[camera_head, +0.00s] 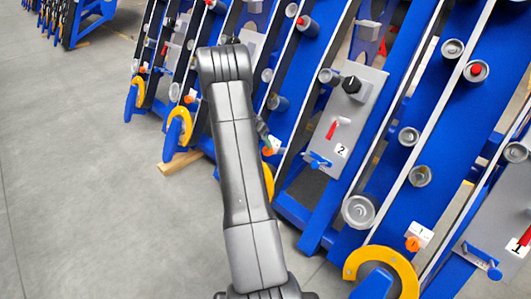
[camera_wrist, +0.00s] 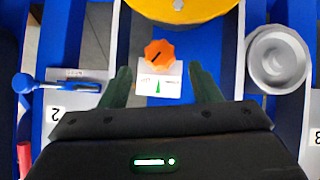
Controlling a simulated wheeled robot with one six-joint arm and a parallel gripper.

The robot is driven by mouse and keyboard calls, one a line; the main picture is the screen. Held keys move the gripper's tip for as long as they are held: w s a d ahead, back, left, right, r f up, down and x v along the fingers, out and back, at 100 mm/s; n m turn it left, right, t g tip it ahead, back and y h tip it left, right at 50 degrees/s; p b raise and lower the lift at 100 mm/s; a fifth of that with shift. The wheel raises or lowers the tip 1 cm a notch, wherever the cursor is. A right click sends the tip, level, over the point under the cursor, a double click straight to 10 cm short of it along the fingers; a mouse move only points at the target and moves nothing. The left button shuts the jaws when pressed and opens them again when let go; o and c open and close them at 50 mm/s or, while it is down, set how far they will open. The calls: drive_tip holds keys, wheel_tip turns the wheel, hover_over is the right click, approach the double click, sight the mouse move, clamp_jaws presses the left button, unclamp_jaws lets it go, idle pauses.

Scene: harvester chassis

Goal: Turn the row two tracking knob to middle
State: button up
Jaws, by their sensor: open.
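An orange lobed knob (camera_wrist: 159,54) sits on a white plate (camera_wrist: 174,84) in the middle of the wrist view; the plate has a green mark. A dark line on the knob slants. My open gripper (camera_wrist: 160,68) has its dark fingers apart, one on each side of the knob and plate in the picture, with nothing held. I cannot tell how far the fingertips stand from the knob. In the head view my gripper (camera_head: 264,132) is partly hidden behind my arm, close to an orange knob (camera_head: 268,151) left of the panel marked 2 (camera_head: 340,150).
A yellow curved part (camera_wrist: 182,8) lies just beyond the knob. A grey roller (camera_wrist: 278,60) is at the right, and a blue lever (camera_wrist: 60,84) at the left. Blue frames with white edges stand either side. The grey floor (camera_head: 90,170) at left is clear.

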sight(265, 149)
drive_tip(key=b+x, duration=0.1)
drive_tip(key=x, duration=0.4)
drive_tip(key=shift+d+f, duration=0.1)
drive_tip(key=shift+f, duration=0.15)
drive_tip(key=c, duration=1)
drive_tip(key=shift+w+n+g+h+p, duration=0.1)
drive_tip(key=shift+n+g+h+p, duration=0.55)
drive_tip(key=shift+n, duration=0.35)
drive_tip(key=shift+f+n+g+h+p, duration=0.1)
drive_tip(key=shift+n+g+h+p, duration=0.35)
drive_tip(key=shift+n+h, duration=0.85)
